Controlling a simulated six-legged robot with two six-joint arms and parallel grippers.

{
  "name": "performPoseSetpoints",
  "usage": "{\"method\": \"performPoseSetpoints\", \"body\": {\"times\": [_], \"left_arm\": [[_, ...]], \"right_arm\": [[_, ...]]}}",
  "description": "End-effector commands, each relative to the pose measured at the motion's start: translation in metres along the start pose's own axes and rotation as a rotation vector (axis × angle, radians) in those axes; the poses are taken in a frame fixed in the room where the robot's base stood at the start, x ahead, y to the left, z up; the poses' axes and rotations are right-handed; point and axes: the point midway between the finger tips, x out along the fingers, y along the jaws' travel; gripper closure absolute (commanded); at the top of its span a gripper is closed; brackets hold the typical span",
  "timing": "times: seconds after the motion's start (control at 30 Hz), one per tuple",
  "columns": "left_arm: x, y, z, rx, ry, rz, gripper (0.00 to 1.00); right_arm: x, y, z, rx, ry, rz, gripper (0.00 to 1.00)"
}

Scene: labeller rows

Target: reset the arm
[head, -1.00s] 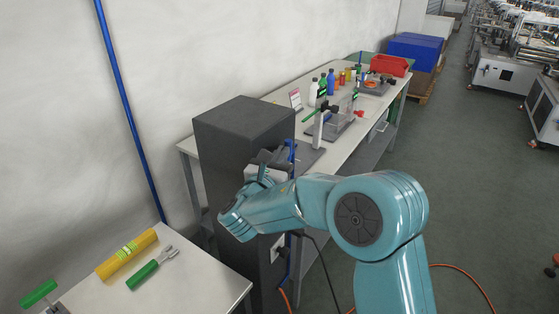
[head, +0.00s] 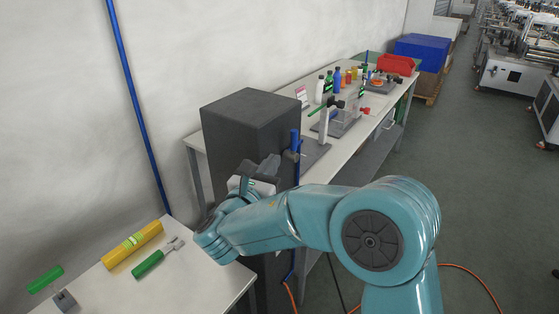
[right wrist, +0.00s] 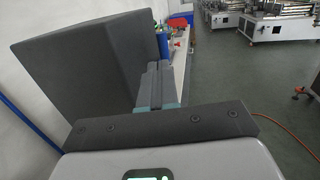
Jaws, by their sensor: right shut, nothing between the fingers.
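My right arm comes in from the lower right of the head view. Its right gripper (head: 258,172) is in front of the dark grey cabinet (head: 262,112), with its dark fingers pointing up and away. In the right wrist view the two fingers (right wrist: 155,82) lie together, with nothing between them. The cabinet (right wrist: 75,70) stands close behind and left of the fingers there; I cannot tell whether they touch it. My left gripper is not in view.
A long bench (head: 345,145) behind the cabinet carries bottles, stands and a red bin (head: 397,64). A blue pole (head: 140,110) stands by the wall. Open floor lies right.

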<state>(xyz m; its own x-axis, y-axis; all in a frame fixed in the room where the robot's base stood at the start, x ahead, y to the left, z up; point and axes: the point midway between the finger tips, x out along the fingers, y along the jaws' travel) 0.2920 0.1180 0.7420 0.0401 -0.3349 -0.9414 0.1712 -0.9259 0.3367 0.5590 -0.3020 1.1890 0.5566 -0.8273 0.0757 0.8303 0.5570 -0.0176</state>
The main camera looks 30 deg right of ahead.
Motion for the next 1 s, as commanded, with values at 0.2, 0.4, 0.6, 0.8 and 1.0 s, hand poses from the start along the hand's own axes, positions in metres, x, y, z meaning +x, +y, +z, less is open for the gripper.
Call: {"method": "performPoseSetpoints", "body": {"times": [0.2, 0.4, 0.6, 0.8, 1.0], "left_arm": [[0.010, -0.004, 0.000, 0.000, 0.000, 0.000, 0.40], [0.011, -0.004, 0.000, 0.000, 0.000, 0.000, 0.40], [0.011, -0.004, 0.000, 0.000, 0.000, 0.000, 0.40], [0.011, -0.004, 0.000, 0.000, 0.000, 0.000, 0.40], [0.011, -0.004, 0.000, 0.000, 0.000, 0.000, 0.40]], "right_arm": [[-0.034, 0.002, 0.002, 0.001, 0.000, 0.003, 1.00], [-0.043, 0.001, 0.004, -0.001, 0.000, 0.000, 1.00], [-0.043, 0.001, -0.015, -0.011, 0.057, 0.005, 1.00], [-0.059, -0.016, -0.144, -0.025, 0.471, -0.025, 1.00], [-0.135, -0.065, -0.287, 0.095, 1.025, -0.252, 1.00]]}}
